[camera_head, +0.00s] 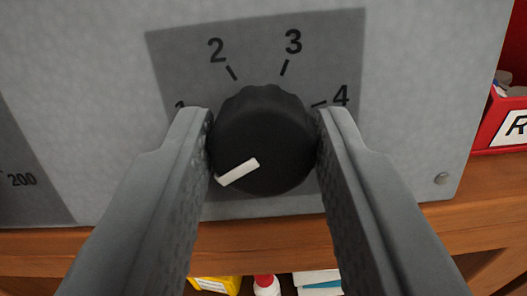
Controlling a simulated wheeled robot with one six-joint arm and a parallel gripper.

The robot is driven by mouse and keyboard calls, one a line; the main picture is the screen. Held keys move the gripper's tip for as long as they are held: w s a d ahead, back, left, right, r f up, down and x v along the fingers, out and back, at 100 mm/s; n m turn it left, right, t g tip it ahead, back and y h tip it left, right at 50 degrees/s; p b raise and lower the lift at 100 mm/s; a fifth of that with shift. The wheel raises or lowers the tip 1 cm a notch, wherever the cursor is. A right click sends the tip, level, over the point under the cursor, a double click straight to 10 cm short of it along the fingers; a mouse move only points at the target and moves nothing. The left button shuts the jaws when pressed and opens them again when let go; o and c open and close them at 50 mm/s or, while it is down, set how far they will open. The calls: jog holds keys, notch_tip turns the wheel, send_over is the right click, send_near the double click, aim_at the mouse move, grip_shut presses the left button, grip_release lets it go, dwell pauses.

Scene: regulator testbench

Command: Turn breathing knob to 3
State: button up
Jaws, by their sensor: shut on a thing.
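The black breathing knob (270,135) sits in the middle of the view on a dark grey dial plate (185,60) fixed to a light grey panel. The plate carries the numbers 1, 2, 3 and 4 with tick marks; the 1 is partly hidden by a finger. The knob's white pointer mark (237,172) points to the lower left, below the 1 and away from the 3 (293,41). My gripper (264,140) is shut on the knob, with one finger at its left side and one at its right. Part of the lower plate is hidden behind the fingers.
Another dark scale marked 200 (22,180) shows at the left edge. A red bin (503,120) stands at the right. A wooden shelf edge (460,222) runs below the panel, with a yellow item (215,284) and a red-capped bottle (266,284) beneath it.

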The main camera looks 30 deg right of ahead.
jog(key=m+g, duration=0.1)
jog(key=m, duration=0.3)
jog(key=m+h, duration=0.1)
jog(key=m, duration=0.3)
jog(key=shift+a+g, duration=0.1)
jog(key=shift+g, duration=0.3)
jog(key=m+g, duration=0.1)
jog(key=m, duration=0.3)
jog(key=shift+w+r, duration=0.1)
jog(key=m, duration=0.4)
jog(key=shift+g, duration=0.3)
jog(key=m, duration=0.3)
jog(key=shift+m+g, duration=0.3)
jog(key=m+y, duration=0.1)
jog(key=m, duration=0.2)
jog(key=shift+r, duration=0.15)
jog(key=m+y, duration=0.1)
jog(key=m, duration=0.5)
jog(key=shift+m+y, duration=0.3)
jog(key=shift+g, duration=0.3)
jog(key=o, duration=1)
